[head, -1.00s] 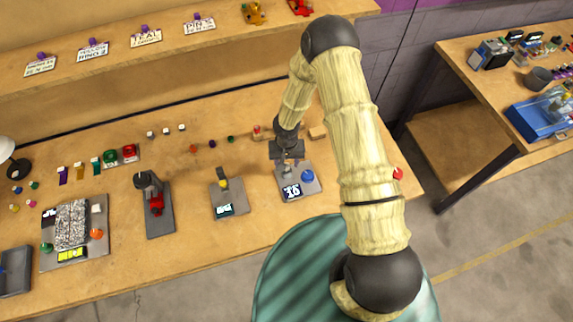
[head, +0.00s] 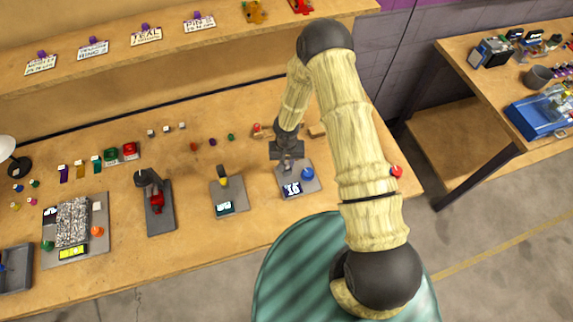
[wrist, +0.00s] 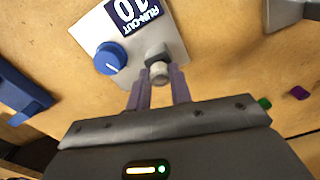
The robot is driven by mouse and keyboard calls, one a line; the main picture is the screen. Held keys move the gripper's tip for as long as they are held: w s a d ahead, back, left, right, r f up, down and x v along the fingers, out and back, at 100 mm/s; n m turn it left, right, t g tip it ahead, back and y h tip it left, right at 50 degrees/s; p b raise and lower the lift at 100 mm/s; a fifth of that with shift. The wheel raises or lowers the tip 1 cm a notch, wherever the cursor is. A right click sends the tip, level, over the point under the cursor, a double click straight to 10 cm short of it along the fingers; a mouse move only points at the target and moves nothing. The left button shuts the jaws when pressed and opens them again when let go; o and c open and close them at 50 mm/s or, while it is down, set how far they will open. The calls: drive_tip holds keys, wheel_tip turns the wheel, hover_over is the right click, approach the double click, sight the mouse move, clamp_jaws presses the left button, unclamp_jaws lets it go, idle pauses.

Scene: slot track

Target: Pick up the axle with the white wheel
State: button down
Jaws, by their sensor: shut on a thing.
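The axle with the white wheel (wrist: 160,72) shows as a small pale round piece between my fingertips in the wrist view. My gripper (wrist: 159,88) is shut on it; its two grey-purple fingers stand on either side. A small grey block (wrist: 157,53) is right behind the pale piece; I cannot tell whether they touch. The axle itself is mostly hidden. In the head view my gripper (head: 288,160) is over the far part of a grey plate (head: 309,187) with a blue knob (head: 307,173) and a dark label, which reads "RUN-OUT 10" in the wrist view.
Small green (head: 231,137), purple (head: 213,142) and red (head: 194,147) pieces lie on the bench to the left. Another plate with a yellow-tipped post (head: 223,180) stands left of the run-out plate. A red round button (head: 396,171) is near the bench's right edge.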

wheel_tip(320, 180, up, 10)
drive_tip(key=b, duration=0.2)
idle(0.6)
drive_tip(key=shift+r, duration=0.15)
idle(0.4)
wheel_tip(320, 180, up, 5)
drive_tip(key=p, duration=0.3)
hover_over(287, 163)
drive_tip(key=shift+s+a, duration=0.1)
idle(0.7)
drive_tip(key=shift+f, duration=0.2)
